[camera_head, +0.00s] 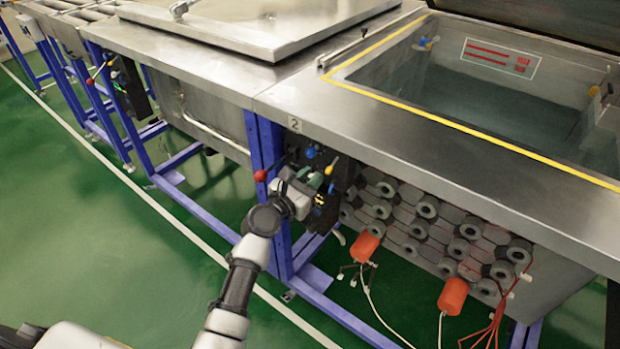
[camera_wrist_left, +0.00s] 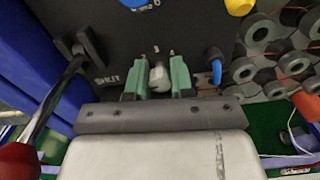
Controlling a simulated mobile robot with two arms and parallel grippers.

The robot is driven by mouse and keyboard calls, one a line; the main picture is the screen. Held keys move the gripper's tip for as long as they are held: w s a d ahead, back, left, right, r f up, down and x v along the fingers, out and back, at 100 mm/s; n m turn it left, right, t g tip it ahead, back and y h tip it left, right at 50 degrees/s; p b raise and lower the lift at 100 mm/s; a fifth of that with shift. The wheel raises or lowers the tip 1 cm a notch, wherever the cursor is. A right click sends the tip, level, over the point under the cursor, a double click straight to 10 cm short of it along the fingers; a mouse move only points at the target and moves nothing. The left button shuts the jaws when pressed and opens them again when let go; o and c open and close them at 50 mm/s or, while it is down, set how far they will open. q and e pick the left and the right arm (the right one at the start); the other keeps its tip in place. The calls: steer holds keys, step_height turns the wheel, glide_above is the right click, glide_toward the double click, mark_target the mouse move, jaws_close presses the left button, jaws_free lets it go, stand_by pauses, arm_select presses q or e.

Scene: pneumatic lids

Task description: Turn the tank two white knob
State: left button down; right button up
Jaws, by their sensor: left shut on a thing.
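The tank marked 2 (camera_head: 372,91) is a steel tank with its top open, at the right in the head view. Its black control panel (camera_head: 336,187) is on the front below the rim. The white knob (camera_wrist_left: 159,79) shows in the left wrist view on the panel, between the two green fingers. My left gripper (camera_wrist_left: 158,82) is shut on this knob, one finger at each side. In the head view my left gripper (camera_head: 307,183) is at the panel and hides the knob. My right gripper is not in view.
A red-ended lever (camera_head: 261,175) is left of my gripper, beside a "SHUT" label. A yellow knob (camera_wrist_left: 238,6) and a blue valve (camera_wrist_left: 215,70) are close at the right. Grey cylinders (camera_head: 427,208) line the tank's front. Green floor is free at left.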

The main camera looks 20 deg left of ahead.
arm_select(q)
steer(key=shift+m, duration=0.3)
steer(key=shift+m, duration=1.7)
steer(key=m, duration=0.3)
steer(key=shift+f+m, duration=0.1)
steer(key=shift+m, duration=0.3)
steer(key=m, duration=0.9)
steer(key=shift+m, duration=0.3)
steer(key=shift+m+p, duration=0.4)
steer(key=shift+m, duration=0.9)
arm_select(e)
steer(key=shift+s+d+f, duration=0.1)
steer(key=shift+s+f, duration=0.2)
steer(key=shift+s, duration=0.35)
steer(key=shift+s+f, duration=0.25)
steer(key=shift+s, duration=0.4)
